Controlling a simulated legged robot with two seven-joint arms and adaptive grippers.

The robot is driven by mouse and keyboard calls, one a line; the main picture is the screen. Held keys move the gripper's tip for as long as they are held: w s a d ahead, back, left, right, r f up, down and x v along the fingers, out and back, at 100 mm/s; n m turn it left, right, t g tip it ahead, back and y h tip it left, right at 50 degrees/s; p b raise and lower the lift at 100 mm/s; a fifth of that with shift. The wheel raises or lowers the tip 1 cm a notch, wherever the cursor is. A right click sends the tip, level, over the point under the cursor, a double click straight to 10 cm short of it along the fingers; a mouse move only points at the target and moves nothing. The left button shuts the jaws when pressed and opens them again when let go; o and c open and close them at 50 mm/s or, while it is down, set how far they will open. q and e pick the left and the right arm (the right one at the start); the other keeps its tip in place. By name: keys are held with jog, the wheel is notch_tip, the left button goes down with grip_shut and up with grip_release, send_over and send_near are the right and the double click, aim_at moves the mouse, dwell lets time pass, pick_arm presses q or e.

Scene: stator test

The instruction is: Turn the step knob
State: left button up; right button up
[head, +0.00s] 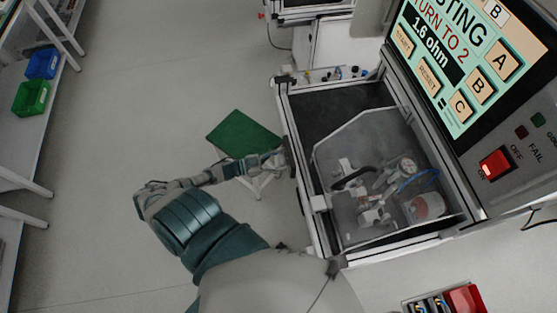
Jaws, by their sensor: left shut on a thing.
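My left arm reaches in from the lower left to the left side wall of the test station (303,205). My left gripper (286,159) is at that wall, shut on a small dark thing there, which I take to be the step knob. The fingers hide most of it, so its marks and position cannot be read. The screen (470,60) at the upper right shows "TESTING", "TURN TO 2" and "1.6 ohm". My right gripper is not in view.
A clear cover (350,150) lies over the fixture parts in the station. A lit red switch (495,164) is below the screen. A green-topped stool (240,133) stands close beside my left forearm. Green (31,97) and blue (43,63) bins sit far left. The left floor is clear.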

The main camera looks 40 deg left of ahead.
pick_arm(q)
jog(key=m, duration=0.6)
jog(key=shift+w+r+m, duration=0.15)
jog(key=shift+m, duration=0.15)
dwell(0.5)
jog(key=o, duration=1.2)
jog(key=shift+c, duration=0.2)
jog(key=v, duration=1.2)
